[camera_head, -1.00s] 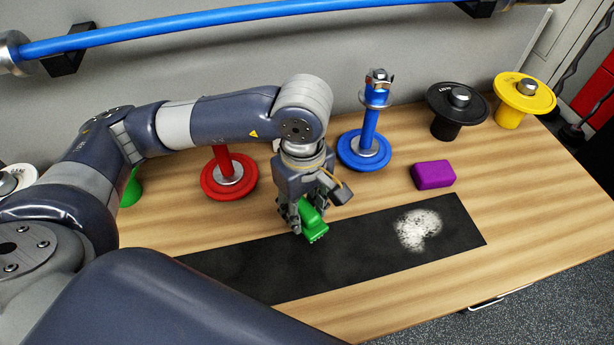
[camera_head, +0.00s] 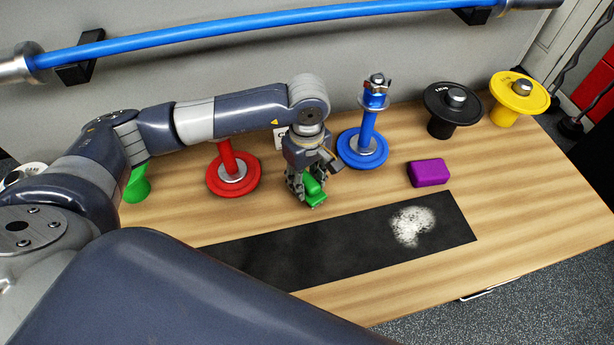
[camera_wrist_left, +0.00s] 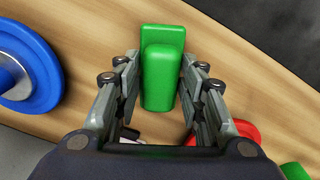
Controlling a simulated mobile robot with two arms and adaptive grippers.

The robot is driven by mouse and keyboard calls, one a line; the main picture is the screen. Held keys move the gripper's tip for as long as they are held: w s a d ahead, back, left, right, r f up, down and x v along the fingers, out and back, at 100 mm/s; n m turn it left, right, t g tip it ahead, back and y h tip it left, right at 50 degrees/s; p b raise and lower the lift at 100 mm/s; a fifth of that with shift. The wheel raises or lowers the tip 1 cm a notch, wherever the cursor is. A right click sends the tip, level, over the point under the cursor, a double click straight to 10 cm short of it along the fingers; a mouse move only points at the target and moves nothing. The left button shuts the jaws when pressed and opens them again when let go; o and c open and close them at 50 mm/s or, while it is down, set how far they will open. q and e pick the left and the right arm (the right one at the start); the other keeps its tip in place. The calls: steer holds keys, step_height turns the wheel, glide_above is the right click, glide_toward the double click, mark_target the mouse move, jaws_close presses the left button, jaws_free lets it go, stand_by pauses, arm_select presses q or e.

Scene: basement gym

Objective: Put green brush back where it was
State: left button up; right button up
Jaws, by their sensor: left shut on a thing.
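The green brush (camera_head: 315,191) is between the fingers of my left gripper (camera_head: 306,192), which is shut on it. In the head view it is over bare wood just behind the black mat (camera_head: 350,250); I cannot tell if it touches the table. The left wrist view shows the brush's smooth green top (camera_wrist_left: 162,70) between the two fingers. Its underside is hidden. My right gripper is not in view.
A red weight stand (camera_head: 232,178) is left of the gripper, a blue one (camera_head: 363,150) right. A purple block (camera_head: 429,173) lies farther right. White powder (camera_head: 412,226) marks the mat. Black (camera_head: 455,112) and yellow (camera_head: 518,98) weights stand at the back right. Bare wood lies between.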

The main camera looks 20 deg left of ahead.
mark_target(307, 179)
arm_select(q)
steer(key=shift+f, duration=0.2)
steer(key=o, duration=1.1)
steer(key=shift+r, duration=0.1)
steer(key=shift+r, duration=0.1)
steer(key=shift+w+r, duration=0.1)
steer(key=shift+r, duration=0.1)
step_height(307, 179, up, 12)
steer(key=b, duration=0.3)
steer(key=shift+f, duration=0.15)
